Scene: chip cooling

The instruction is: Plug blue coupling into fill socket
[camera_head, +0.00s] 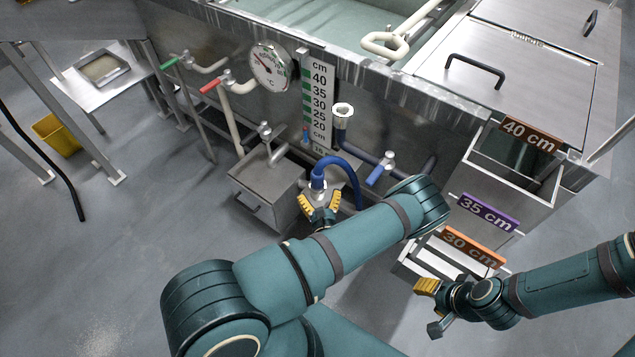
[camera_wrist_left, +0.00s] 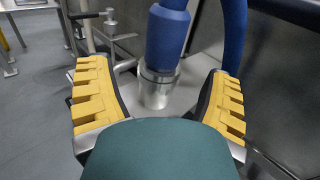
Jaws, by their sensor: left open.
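The blue coupling (camera_head: 318,182) is the end of a curved blue hose, with a silver metal collar. In the left wrist view the coupling (camera_wrist_left: 165,45) points down, its collar resting on or close above a grey metal surface. My left gripper (camera_head: 320,207) is open, its yellow-padded fingers on either side of the collar with visible gaps. A pale round socket (camera_head: 342,110), apparently the fill socket, faces up on a dark blue pipe at the tank wall, above and right of the coupling; nothing is in it. My right gripper (camera_head: 432,307) is open and empty at lower right.
A blue-handled valve (camera_head: 380,170) is right of the socket pipe. A steel box (camera_head: 265,185) stands left of the coupling. A dial gauge (camera_head: 270,65) and level scale (camera_head: 318,95) are on the tank wall. Labelled bins (camera_head: 500,185) stand at right.

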